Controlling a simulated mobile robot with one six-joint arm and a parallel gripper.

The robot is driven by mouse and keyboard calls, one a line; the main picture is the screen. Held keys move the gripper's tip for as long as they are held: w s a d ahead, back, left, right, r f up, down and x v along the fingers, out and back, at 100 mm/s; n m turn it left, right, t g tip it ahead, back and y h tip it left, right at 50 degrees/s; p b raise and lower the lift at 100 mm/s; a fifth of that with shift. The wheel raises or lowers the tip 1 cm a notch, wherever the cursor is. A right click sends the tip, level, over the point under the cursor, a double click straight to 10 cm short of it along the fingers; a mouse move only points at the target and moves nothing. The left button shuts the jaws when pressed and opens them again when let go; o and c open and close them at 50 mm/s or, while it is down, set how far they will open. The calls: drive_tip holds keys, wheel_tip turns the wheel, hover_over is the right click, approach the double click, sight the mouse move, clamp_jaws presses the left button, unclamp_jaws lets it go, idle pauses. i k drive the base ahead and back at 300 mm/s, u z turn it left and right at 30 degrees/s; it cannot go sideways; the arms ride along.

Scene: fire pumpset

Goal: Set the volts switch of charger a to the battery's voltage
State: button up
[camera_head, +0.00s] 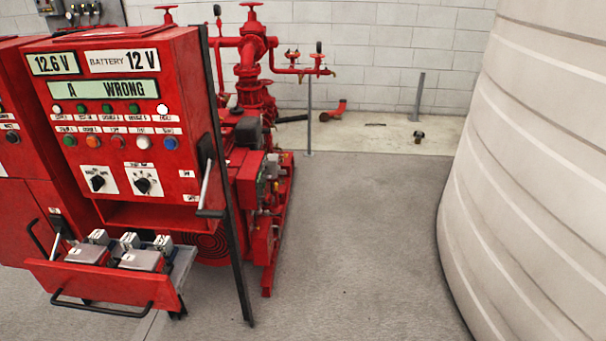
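A red control panel (183,75) stands at the left. Its plate (124,60) reads "BATTERY 12 V", and a small display (53,64) beside it reads "12.6 V". A wider display (103,89) reads "A WRONG". Two black rotary switches on white plates sit low on the panel, a left one (98,182) and a right one (142,185). Their labels and settings are too small to read, so I cannot tell which is the volts switch of charger a. My gripper is not in view.
A red tray (100,284) with grey boxes (140,260) juts out below the panel. A lever (207,188) and black post (229,220) stand at its right side. Red pump piping (252,45) stands behind. A pale ribbed tank (530,180) fills the right. Grey floor (355,240) between is clear.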

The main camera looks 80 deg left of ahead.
sight(107, 256)
drive_tip(key=u, duration=1.3)
drive_tip(key=k, duration=0.1)
drive_tip(key=u, duration=2.65)
drive_tip(key=i, duration=1)
drive_tip(key=u, duration=0.1)
